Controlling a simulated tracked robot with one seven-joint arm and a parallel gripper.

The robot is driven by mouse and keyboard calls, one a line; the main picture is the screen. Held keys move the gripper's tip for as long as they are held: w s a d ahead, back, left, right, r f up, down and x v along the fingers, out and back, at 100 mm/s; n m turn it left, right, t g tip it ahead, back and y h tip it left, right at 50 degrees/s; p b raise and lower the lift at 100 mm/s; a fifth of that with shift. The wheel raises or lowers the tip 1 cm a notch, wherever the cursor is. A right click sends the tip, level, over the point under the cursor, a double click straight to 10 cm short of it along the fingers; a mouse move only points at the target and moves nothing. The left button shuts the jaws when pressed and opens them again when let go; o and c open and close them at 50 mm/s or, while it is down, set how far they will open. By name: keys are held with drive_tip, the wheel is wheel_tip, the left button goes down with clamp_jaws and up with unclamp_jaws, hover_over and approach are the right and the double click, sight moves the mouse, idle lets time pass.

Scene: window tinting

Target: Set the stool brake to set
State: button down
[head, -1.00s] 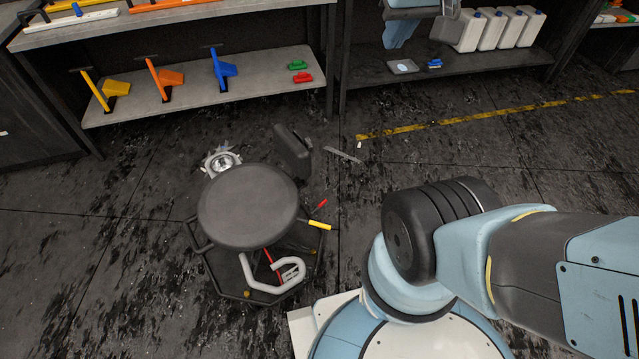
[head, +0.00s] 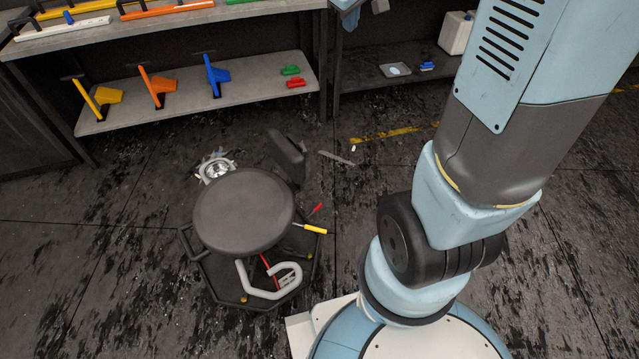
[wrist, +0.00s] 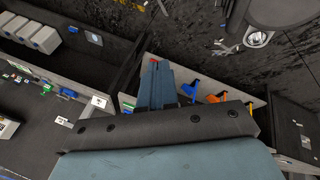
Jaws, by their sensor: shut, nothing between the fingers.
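The stool has a round dark grey seat (head: 243,208) above a low black octagonal base (head: 215,285), at the lower left of the head view. The stool seat also shows at the upper right edge of the wrist view (wrist: 288,10). A thin red bar (head: 265,262) shows under the seat's front edge; I cannot tell whether it is the brake or how the brake is set. My gripper (wrist: 158,66) is shut and empty in the wrist view, well apart from the stool. It is outside the head view.
A white-grey clamp-like tool (head: 284,285) and a yellow-handled tool (head: 312,229) lie at the base. A red-handled tool (head: 316,209), a metal round part (head: 215,168) and a dark block (head: 286,155) are close by. A shelf (head: 190,105) with coloured tools stands behind. Floor left is clear.

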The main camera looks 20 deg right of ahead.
drive_tip(key=w+d+f+n, duration=0.1)
drive_tip(key=w+f+n, duration=0.3)
drive_tip(key=w+f, duration=0.95)
drive_tip(key=w+f+n, duration=0.2)
drive_tip(key=w+f, duration=0.1)
drive_tip(key=f, duration=0.7)
drive_tip(key=w+f+n, duration=0.2)
drive_tip(key=f+n, duration=0.1)
drive_tip(key=f, duration=0.7)
wheel_tip(320, 180, down, 22)
drive_tip(key=s+a+f+n+g+y, duration=0.1)
drive_tip(key=s+a+n+g+y, duration=0.1)
drive_tip(key=n, duration=0.2)
drive_tip(key=s+a+f+n+y, duration=0.1)
drive_tip(key=s+f, duration=0.3)
drive_tip(key=f, duration=0.5)
drive_tip(key=s+a+f+n+g+y, duration=0.1)
drive_tip(key=s+f+n, duration=0.1)
drive_tip(key=s+f, duration=0.3)
wheel_tip(320, 180, down, 4)
drive_tip(key=shift+a+f+n+g, duration=0.15)
drive_tip(key=shift+a+n+g, duration=0.05)
drive_tip(key=shift+n+g, duration=0.1)
drive_tip(key=shift+f, duration=0.1)
hover_over(318, 209)
drive_tip(key=s, duration=0.3)
wheel_tip(318, 209, down, 10)
drive_tip(key=shift+w+d+f, duration=0.2)
drive_tip(key=shift+w+f, duration=1)
drive_tip(key=shift+f, duration=0.15)
